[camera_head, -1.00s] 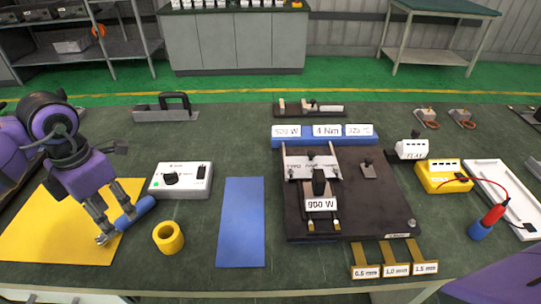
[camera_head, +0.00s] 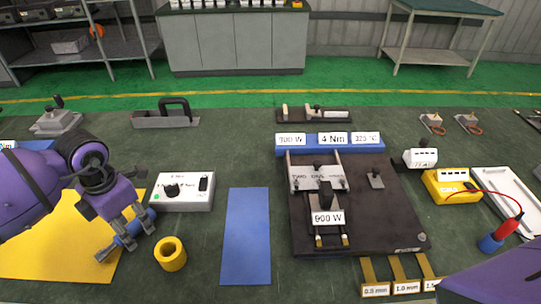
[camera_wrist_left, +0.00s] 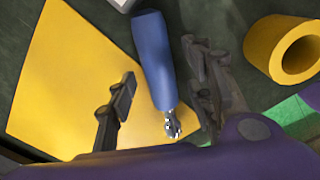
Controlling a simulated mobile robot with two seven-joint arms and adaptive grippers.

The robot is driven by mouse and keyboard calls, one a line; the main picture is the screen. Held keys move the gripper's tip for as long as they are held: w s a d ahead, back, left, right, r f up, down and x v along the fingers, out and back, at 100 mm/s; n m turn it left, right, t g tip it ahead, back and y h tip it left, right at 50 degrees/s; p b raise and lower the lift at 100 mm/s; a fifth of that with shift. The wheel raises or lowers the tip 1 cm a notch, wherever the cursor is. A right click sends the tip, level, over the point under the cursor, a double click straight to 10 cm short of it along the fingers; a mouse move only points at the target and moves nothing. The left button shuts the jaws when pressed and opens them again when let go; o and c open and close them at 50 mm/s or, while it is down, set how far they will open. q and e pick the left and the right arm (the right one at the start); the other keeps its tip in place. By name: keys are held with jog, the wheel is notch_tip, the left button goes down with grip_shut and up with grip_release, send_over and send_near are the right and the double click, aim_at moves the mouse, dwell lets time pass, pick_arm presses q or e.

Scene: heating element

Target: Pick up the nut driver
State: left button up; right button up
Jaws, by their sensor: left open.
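The nut driver has a blue handle (camera_head: 118,243) and lies at the right edge of the yellow mat (camera_head: 50,238) in the head view. In the left wrist view its handle (camera_wrist_left: 152,58) and metal socket tip (camera_wrist_left: 172,125) both show. My left gripper (camera_head: 133,232) is open, low over the nut driver. In the left wrist view the fingers of this gripper (camera_wrist_left: 162,98) stand on either side of the nut driver, with gaps to both. Whether the fingertips reach the mat is unclear. My right gripper is out of view; only my right arm shows at the lower right.
A yellow ring-shaped cup (camera_head: 171,253) stands close to the right of the left gripper. A white control box (camera_head: 182,192) is just behind. A bare blue mat (camera_head: 247,235) lies further right, before the dark fixture board (camera_head: 375,220).

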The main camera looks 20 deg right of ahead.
pick_arm(q)
grip_shut()
jog(key=shift+r, duration=0.2)
dwell(0.3)
